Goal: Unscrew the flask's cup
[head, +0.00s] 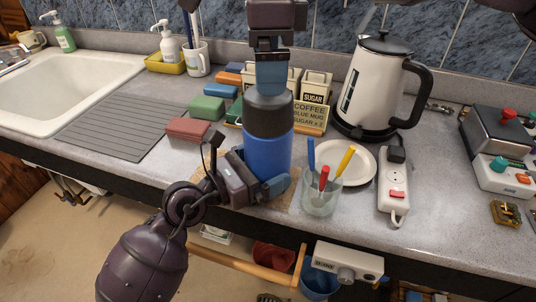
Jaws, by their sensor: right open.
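The flask (267,152) stands upright on the counter, with a blue body and a dark grey cup (268,114) on top. My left gripper (262,186) reaches in from the lower left, low on the flask's body. One blue finger lies across its front, the other is hidden, and it looks shut on the body. My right gripper (272,82) points straight down from above, directly over the cup. Its blue fingers are seen edge-on, so the gap between them is hidden. It is open, and its fingertips overlap the cup's top edge in the picture; contact cannot be told.
A glass with coloured pens (321,193), a white plate (355,165) and a power strip (394,187) stand right of the flask. A kettle (372,85) is behind them. The ribbed drainer (120,125) is clear.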

